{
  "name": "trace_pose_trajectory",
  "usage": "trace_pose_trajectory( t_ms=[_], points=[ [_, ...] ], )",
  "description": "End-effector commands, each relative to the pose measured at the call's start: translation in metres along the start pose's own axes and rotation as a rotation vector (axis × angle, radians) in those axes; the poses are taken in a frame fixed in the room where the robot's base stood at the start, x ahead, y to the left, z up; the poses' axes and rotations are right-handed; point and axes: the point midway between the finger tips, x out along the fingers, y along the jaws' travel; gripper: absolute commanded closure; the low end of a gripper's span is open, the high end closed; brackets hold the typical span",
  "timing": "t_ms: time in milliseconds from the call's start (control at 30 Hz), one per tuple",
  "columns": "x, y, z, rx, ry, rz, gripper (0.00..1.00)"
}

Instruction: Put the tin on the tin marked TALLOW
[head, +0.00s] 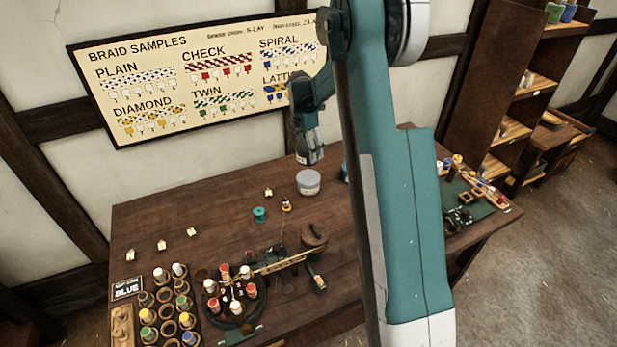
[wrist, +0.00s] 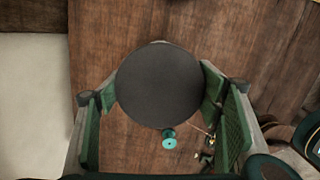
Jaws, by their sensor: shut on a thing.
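My gripper (head: 310,152) is above the back of the table in the head view, fingers pointing down. In the wrist view its green-padded fingers (wrist: 162,108) are shut on a tin with a round dark top (wrist: 158,85). No TALLOW marking is readable on either tin. The held tin hides what lies under it in the wrist view.
A teal spool (head: 260,214) stands left of the grey tin; it also shows in the wrist view (wrist: 168,138). A braiding stand with bobbins (head: 235,290) and a brown round pot (head: 314,236) are nearer. A blue thing (head: 345,171) is partly behind my arm. Table (head: 190,205) is clear at back left.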

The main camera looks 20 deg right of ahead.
Motion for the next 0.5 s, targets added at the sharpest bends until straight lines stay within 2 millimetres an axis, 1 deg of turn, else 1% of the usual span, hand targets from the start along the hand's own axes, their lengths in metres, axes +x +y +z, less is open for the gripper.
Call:
trace_pose_trajectory(
  t_ms=[333, 500],
  points=[
    [0.001, 0.0, 0.0, 0.0, 0.0, 0.0, 0.56],
    [0.011, 0.001, -0.001, 0.0, 0.0, 0.0, 0.56]
  ],
)
